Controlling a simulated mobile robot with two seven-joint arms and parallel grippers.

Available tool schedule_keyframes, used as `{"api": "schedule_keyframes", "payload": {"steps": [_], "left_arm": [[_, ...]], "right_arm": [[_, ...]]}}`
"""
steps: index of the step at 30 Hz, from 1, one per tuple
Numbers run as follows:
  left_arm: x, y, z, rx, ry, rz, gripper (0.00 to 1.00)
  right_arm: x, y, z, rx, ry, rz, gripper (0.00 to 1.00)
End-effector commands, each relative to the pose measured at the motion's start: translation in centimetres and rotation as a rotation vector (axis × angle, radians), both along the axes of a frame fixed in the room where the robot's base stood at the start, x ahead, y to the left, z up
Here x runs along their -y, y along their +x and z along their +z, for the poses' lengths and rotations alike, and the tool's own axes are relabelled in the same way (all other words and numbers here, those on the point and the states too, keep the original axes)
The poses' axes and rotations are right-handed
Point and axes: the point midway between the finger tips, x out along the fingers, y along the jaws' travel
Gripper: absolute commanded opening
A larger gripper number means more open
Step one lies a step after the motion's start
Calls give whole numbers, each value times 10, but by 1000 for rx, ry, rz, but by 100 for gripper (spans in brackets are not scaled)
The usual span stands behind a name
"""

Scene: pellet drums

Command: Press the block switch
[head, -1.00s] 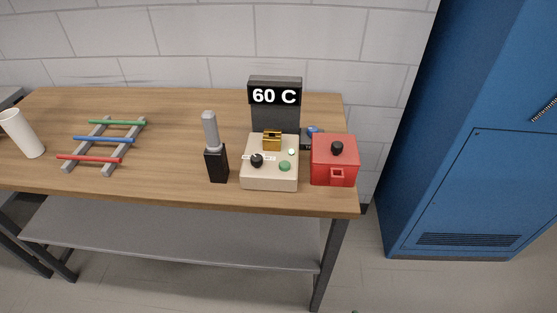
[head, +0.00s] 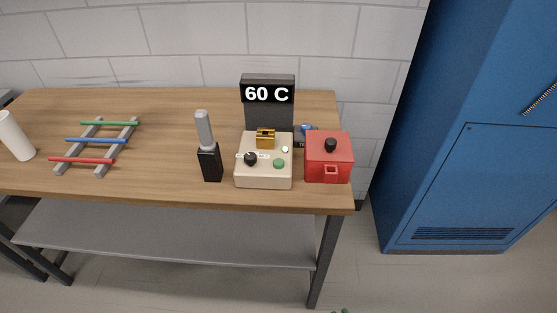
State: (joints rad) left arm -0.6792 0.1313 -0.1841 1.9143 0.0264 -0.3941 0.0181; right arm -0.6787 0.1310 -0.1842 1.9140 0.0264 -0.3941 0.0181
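A cream control box (head: 264,179) stands near the front right of the wooden table. On its top are a black knob (head: 250,159), a green button (head: 279,164), a small pale round spot (head: 285,149) and a brass-coloured block (head: 265,139). Behind it a dark display (head: 267,94) reads "60 C". A small dark unit with a blue top (head: 307,128) sits behind the red box, partly hidden. I cannot tell which of these parts is the block switch.
A red box (head: 328,170) with a black knob stands right of the cream box. A grey-and-black tool (head: 208,150) stands left of it. Farther left are a rack (head: 98,145) with coloured rods and a white cylinder (head: 15,137). A blue cabinet (head: 465,160) stands beyond the table's right end.

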Motion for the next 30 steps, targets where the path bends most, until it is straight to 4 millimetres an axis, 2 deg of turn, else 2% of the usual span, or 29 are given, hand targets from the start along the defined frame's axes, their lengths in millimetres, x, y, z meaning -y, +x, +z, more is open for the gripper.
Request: {"api": "schedule_keyframes", "payload": {"steps": [1,5,30], "left_arm": [[0,0,0,0,0,0,50],[0,0,0,0,0,0,50],[0,0,0,0,0,0,50]], "right_arm": [[0,0,0,0,0,0,13],[0,0,0,0,0,0,0],[0,0,0,0,0,0,0]]}}
